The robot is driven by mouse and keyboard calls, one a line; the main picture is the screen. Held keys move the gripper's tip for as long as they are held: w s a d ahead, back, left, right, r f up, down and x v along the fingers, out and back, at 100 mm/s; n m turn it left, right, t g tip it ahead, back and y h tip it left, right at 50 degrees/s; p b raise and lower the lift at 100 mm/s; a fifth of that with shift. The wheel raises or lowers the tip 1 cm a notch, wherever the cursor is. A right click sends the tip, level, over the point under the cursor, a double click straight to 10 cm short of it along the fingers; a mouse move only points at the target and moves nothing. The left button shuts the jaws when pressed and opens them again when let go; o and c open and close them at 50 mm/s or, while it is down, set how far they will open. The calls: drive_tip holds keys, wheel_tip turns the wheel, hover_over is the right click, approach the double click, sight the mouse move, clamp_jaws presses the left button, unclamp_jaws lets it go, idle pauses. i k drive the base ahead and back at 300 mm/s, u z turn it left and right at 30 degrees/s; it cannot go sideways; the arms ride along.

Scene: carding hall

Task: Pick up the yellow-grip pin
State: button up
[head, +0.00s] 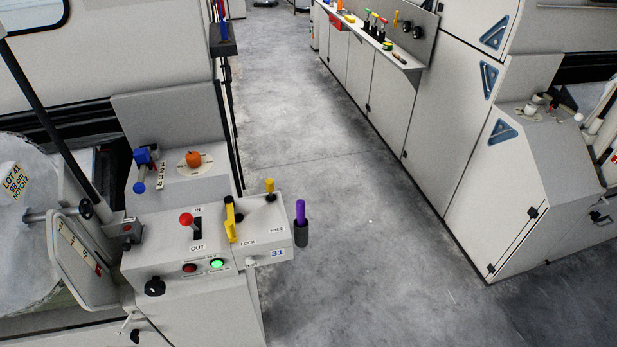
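A pin with a small yellow grip (269,186) stands upright at the back of a grey ledge on the right side of the near machine's control panel. Its lower end is down at the ledge, and I cannot see how deep it sits. A yellow and black lever (230,219) stands just left of it, above the LOCK label. A pin with a purple grip (300,211) stands in a dark holder (301,234) on the ledge's right end. My gripper is not in view.
The panel also carries a red-knobbed lever (186,219), a lit green button (217,263), an orange object (193,158) and a blue handle (140,172). A far shelf (405,61) holds several coloured grips. The grey floor (340,235) between the machines is clear.

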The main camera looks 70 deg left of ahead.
sight(269, 183)
drive_tip(key=u, duration=0.15)
drive_tip(key=i, duration=0.3)
drive_tip(key=u, duration=1.15)
drive_tip(key=k, duration=0.2)
drive_tip(key=u, duration=2.8)
drive_tip(key=k, duration=0.6)
drive_tip(key=z, duration=0.3)
drive_tip(key=i, duration=1.6)
drive_tip(key=u, duration=0.25)
